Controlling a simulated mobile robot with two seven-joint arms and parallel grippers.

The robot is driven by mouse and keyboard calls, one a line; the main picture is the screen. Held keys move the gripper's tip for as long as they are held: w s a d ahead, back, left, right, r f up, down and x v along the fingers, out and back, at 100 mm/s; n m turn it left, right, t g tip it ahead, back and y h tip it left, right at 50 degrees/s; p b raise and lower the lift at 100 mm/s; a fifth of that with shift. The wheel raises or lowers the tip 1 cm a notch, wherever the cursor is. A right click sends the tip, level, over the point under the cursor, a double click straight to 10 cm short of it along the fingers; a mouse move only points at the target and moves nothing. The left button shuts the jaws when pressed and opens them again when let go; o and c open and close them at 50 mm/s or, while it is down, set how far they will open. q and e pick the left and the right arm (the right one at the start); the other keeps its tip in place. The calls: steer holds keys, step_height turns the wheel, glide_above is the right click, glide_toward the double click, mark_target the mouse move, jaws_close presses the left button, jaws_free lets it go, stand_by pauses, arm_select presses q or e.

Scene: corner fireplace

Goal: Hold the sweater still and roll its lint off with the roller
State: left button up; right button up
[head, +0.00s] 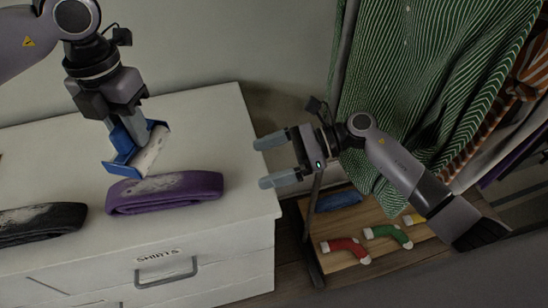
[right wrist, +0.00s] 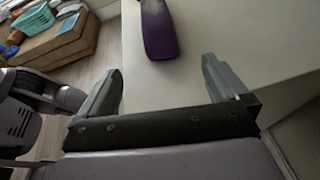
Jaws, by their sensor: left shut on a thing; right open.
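The folded purple sweater (head: 180,197) lies on the white dresser top near its front edge, with a pale lint patch on its upper side. It also shows in the right wrist view (right wrist: 159,32), ahead of the fingers. My left gripper (head: 146,132) is shut on the lint roller (head: 124,160), which has a blue frame and a pale roll. In the head view the roller appears just above and behind the sweater; contact cannot be told. My right gripper (head: 268,161) is open and empty, right of the sweater and apart from it, near the dresser's right edge.
A dark folded garment (head: 40,228) with a pale patch lies left of the sweater. The dresser (head: 215,120) has bare room behind. Green striped clothing (head: 425,90) hangs at right. Below it, a low wooden board (head: 335,258) holds a red sock (head: 345,248) and a green sock (head: 388,235).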

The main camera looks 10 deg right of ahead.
steer(key=shift+w+d+f+n+g+h, duration=0.15)
steer(key=shift+f+n+g+h, duration=0.25)
steer(key=shift+n, duration=0.3)
steer(key=x, duration=1.1)
steer(key=shift+f, duration=0.1)
steer(key=shift+c, duration=0.3)
steer(key=c, duration=1.2)
